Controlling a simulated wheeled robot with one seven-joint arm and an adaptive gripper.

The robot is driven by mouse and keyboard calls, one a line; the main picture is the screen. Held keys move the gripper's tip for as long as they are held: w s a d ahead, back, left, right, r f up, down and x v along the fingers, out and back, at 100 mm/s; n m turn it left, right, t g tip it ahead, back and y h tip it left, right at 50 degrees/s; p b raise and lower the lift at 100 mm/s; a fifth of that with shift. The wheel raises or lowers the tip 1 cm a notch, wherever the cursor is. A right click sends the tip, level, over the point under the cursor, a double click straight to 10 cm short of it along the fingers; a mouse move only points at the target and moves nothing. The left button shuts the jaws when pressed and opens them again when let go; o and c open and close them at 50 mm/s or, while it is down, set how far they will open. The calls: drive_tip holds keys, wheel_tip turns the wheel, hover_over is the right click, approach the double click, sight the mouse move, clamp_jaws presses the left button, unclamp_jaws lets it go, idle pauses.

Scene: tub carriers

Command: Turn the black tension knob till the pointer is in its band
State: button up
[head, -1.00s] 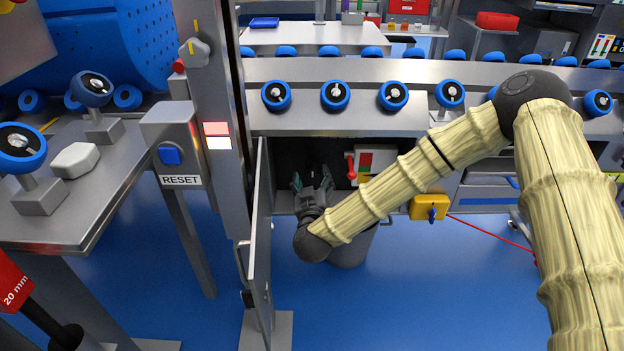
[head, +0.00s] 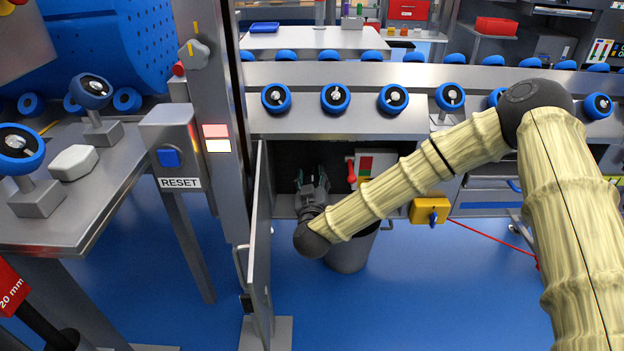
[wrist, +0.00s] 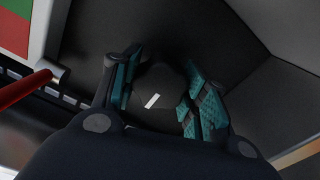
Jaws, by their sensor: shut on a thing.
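The black tension knob (wrist: 158,82) shows in the wrist view between my fingers, with a short white line on its face. My gripper (wrist: 160,98) is shut on it, with teal finger pads on both sides. In the head view my gripper (head: 312,184) reaches into a dark open cabinet, and the knob is too dark to make out there. A panel with red and green fields (head: 366,166) is just right of the gripper. It shows partly at the wrist view's upper left (wrist: 16,32). I cannot make out the pointer against its band.
A red lever (head: 351,171) stands between my gripper and the panel, and shows close at left in the wrist view (wrist: 28,88). The open cabinet door (head: 260,245) is left of my arm. A grey bin (head: 347,256) stands below, and a yellow box with a blue knob (head: 430,209) is at right.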

drive_tip(key=shift+r+p, duration=0.1)
drive_tip(key=shift+p, duration=0.2)
drive_tip(key=m+p, duration=0.2)
drive_tip(key=p, duration=0.1)
drive_tip(key=shift+r+m, duration=0.15)
drive_tip(key=shift+m, duration=0.15)
drive_tip(key=m+p, duration=0.3)
drive_tip(key=m, duration=0.2)
drive_tip(key=shift+d, duration=0.1)
drive_tip(key=m, duration=0.2)
drive_tip(key=m+p, duration=0.1)
drive_tip(key=m, duration=0.2)
drive_tip(key=shift+f+m+p, duration=0.3)
drive_tip(key=shift+m+p, duration=0.1)
drive_tip(key=shift+m, duration=2.2)
drive_tip(key=o, duration=1)
drive_tip(key=shift+o, duration=0.2)
